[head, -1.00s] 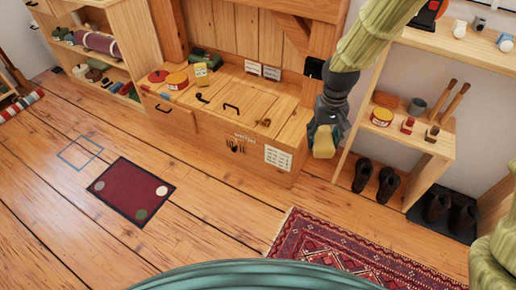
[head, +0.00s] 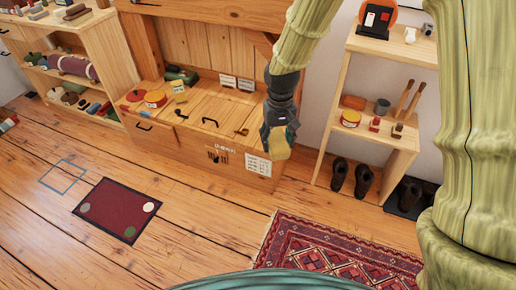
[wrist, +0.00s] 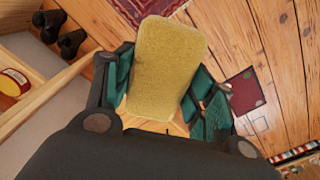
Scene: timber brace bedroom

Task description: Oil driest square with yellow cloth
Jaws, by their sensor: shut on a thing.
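My gripper (head: 279,137) is shut on a yellow cloth (wrist: 168,65), a thick folded or padded block that fills the space between the fingers in the wrist view. The gripper hangs in front of the right end of a wooden bench chest (head: 190,150). A dark red mat (head: 116,210) with several small discs near its corners lies on the floor to the left. A blue square outline (head: 62,177) is marked on the floor beside it. I cannot tell which square is driest.
Tins, a green item and small cards stand on the chest. An open shelf (head: 375,140) with tins and brushes stands at right, with dark boots (head: 352,178) below. A patterned rug (head: 335,250) lies in front. Another shelf (head: 75,75) stands at left. The floor between is mostly clear.

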